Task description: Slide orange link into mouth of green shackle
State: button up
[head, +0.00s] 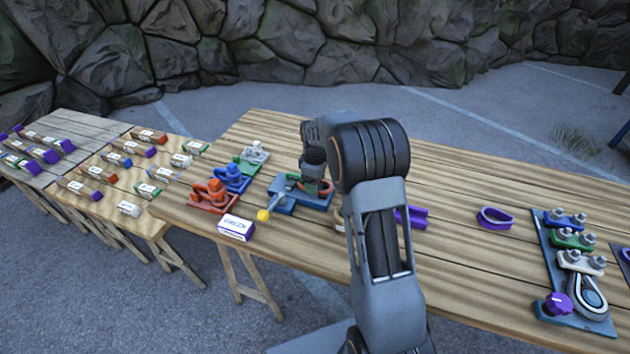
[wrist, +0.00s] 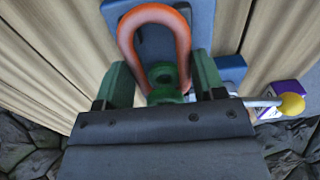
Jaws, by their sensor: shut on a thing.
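The orange link (wrist: 153,14) is a U-shaped loop in the wrist view, its bend at the top and its legs running down between my fingers. I cannot tell whether link and shackle touch. In the head view my gripper (head: 316,186) is low over a blue fixture (head: 283,208), and a bit of orange link (head: 325,186) shows beside it.
A lever with a yellow ball (head: 263,215) sticks out of the fixture's front left. Red (head: 215,204), blue and green holders stand left of it, with a white-and-purple box (head: 236,228) in front. A purple loop (head: 495,218) and a board of clamps (head: 545,262) lie right.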

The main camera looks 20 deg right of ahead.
jog(key=o, duration=1.3)
jog(key=shift+c, duration=0.2)
notch_tip(320, 180, up, 14)
jog(key=s+a+m+t, duration=0.1)
jog(key=s+a+m, duration=0.1)
jog(key=s, duration=0.6)
jog(key=s+a+f+m+t, duration=0.1)
jog(key=s+m, duration=0.3)
jog(key=s, duration=0.5)
jog(key=s+a+m+t, duration=0.1)
jog(key=s+m, duration=0.3)
jog(key=s, duration=0.4)
jog(key=shift+s+a+f+t, duration=0.3)
jog(key=shift+a+f+t, duration=0.1)
jog(key=shift+a, duration=0.5)
